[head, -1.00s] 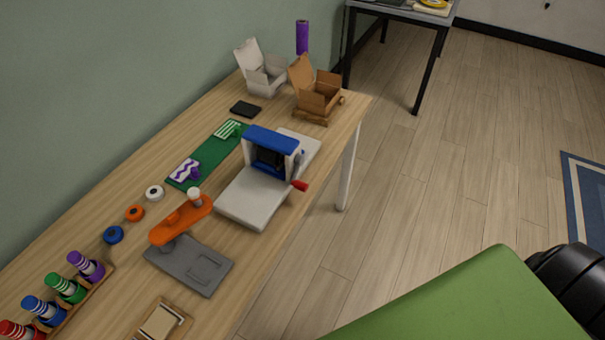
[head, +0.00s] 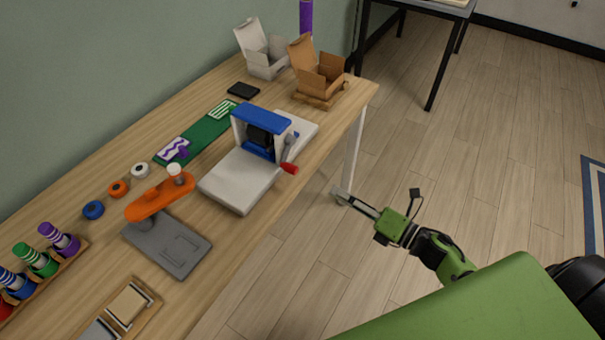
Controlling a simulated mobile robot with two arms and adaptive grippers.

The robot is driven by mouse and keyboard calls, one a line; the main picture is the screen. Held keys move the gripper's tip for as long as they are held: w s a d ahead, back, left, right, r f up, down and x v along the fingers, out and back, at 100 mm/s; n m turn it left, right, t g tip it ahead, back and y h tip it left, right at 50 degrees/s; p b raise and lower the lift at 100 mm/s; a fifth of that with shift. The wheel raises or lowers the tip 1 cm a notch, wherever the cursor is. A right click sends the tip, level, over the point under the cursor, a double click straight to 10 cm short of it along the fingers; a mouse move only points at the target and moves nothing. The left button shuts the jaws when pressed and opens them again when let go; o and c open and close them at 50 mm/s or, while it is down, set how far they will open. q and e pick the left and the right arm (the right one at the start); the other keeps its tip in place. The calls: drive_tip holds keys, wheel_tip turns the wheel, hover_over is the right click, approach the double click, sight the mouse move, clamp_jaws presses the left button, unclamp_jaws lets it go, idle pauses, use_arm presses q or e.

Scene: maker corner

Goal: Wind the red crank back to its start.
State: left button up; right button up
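The red crank handle (head: 289,168) sticks out from the right side of the press-like machine (head: 240,178), on a grey crank arm (head: 289,145). The machine has a white bed and a blue-topped frame and stands near the table's front edge. My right gripper (head: 339,193) is in the head view, off the table's edge over the floor, to the right of and below the red handle and apart from it. Its fingers look close together, but they are too small to tell whether open or shut. My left gripper is out of view.
An orange lever tool on a grey base (head: 165,250) stands left of the machine. A white box (head: 262,52) and a cardboard box (head: 318,75) stand open at the table's far end. A green mat (head: 203,140) lies behind the machine.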

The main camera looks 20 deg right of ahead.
sight(297, 171)
wheel_tip(297, 171, up, 4)
drive_tip(key=a+r+n+y, duration=0.1)
drive_tip(key=a+n+y, duration=0.1)
drive_tip(key=n, duration=0.3)
drive_tip(key=shift+m+g, duration=0.3)
drive_tip(key=shift+g, duration=0.1)
drive_tip(key=x, duration=1.3)
drive_tip(key=shift+s+a+f, duration=0.15)
drive_tip(key=shift+a+f, duration=0.05)
drive_tip(key=shift+a, duration=0.2)
clamp_jaws()
